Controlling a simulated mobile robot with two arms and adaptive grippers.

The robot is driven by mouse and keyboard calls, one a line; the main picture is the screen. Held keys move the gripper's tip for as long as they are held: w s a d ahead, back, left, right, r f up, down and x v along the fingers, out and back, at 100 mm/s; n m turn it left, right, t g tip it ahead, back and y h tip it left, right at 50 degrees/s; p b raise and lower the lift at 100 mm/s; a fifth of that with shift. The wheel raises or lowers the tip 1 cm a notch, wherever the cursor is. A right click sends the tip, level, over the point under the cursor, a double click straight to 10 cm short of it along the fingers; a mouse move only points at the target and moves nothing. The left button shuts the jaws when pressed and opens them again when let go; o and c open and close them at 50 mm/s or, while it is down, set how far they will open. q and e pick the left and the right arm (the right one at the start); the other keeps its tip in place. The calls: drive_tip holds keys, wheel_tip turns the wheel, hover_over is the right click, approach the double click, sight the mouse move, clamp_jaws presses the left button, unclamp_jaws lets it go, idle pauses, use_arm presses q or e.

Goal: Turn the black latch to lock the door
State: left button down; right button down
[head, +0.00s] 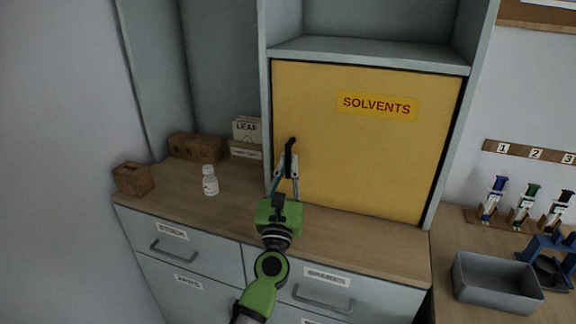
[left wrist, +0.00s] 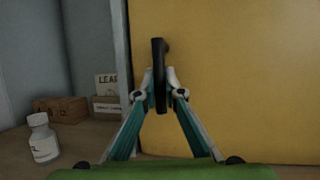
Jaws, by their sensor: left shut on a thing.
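The yellow door (head: 350,150) carries a SOLVENTS label and sits flat in its cabinet frame, looking closed. The black latch (head: 290,145) is near the door's left edge and stands upright. In the left wrist view the latch (left wrist: 159,60) shows as a vertical black bar between my fingers. My left gripper (head: 285,168) is shut on the latch, one finger on each side, and the latch's top sticks out above the fingertips. The yellow door fills the right of the left wrist view (left wrist: 240,80). My right gripper is in neither view.
A grey bin (head: 495,283) and several syringe-like items are at right.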

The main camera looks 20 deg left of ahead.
use_arm(q)
drive_tip(key=c, duration=2.2)
unclamp_jaws()
drive_tip(key=shift+o, duration=0.5)
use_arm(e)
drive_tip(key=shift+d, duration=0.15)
use_arm(q)
drive_tip(key=v, duration=1.2)
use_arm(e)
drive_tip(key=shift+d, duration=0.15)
use_arm(q)
drive_tip(key=shift+f, duration=0.15)
